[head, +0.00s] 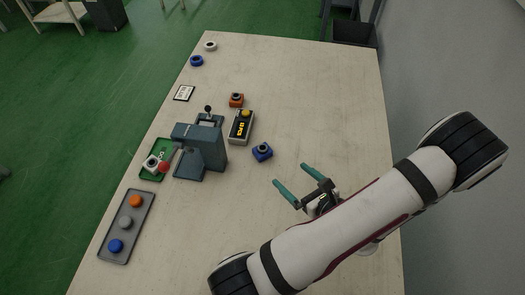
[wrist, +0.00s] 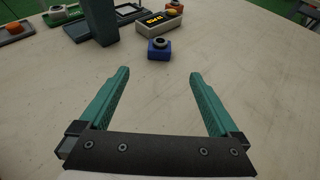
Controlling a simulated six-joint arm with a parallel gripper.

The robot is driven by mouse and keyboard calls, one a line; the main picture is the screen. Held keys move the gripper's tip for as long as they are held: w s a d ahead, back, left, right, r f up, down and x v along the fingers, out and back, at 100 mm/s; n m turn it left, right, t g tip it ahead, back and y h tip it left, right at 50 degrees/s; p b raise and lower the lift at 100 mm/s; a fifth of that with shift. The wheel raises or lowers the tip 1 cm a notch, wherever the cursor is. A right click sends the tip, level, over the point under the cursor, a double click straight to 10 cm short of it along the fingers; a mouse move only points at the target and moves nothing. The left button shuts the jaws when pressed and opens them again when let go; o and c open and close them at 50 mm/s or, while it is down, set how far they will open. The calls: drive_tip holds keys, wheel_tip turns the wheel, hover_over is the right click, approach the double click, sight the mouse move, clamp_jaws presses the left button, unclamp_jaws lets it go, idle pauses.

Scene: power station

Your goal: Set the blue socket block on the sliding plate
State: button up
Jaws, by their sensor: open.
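The blue socket block (head: 262,152) stands on the table, right of the grey-blue press (head: 205,153), with a dark ring on top. It also shows in the wrist view (wrist: 158,54), ahead of the fingers and roughly centred between them. My gripper (head: 290,174) is open and empty, its two green fingers pointing toward the block but short of it. They also show in the wrist view (wrist: 160,73). A flat plate with a black knob (head: 208,109) lies at the back of the press; I cannot tell whether it is the sliding plate.
A yellow-buttoned display box (head: 241,127) and an orange socket block (head: 236,100) stand behind the blue block. A green tray (head: 146,172) holds a white block left of the press. A grey tray (head: 108,250) holds coloured round pieces. The right half of the table is clear.

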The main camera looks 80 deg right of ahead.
drive_tip(key=x, duration=1.4)
drive_tip(key=shift+w+d+f, duration=0.15)
drive_tip(key=shift+w, duration=0.15)
clamp_jaws()
drive_tip(key=r, duration=0.2)
drive_tip(key=s+r, duration=0.1)
drive_tip(key=r, duration=0.2)
drive_tip(key=shift+s, duration=0.1)
drive_tip(key=s+a+r, duration=0.5)
drive_tip(key=s+r, duration=0.1)
drive_tip(key=s, duration=0.3)
drive_tip(key=r+n+t+y, duration=0.1)
drive_tip(key=n+t+y, duration=0.2)
drive_tip(key=n+y, duration=0.2)
hover_over(266, 154)
drive_tip(key=s+d, duration=0.2)
drive_tip(key=d, duration=0.1)
drive_tip(key=w+d+n+t+y, duration=0.1)
drive_tip(key=w+d+n+y, duration=0.3)
drive_tip(key=w, duration=0.5)
drive_tip(key=shift+y, duration=0.5)
drive_tip(key=x, duration=1.3)
drive_tip(key=shift+w+a+f, duration=0.15)
drive_tip(key=shift+w+f, duration=0.05)
drive_tip(key=shift+f, duration=0.05)
drive_tip(key=shift+w+f, duration=0.15)
drive_tip(key=shift+f, duration=0.9)
drive_tip(key=shift+w+f, duration=0.1)
drive_tip(key=shift+f, duration=1)
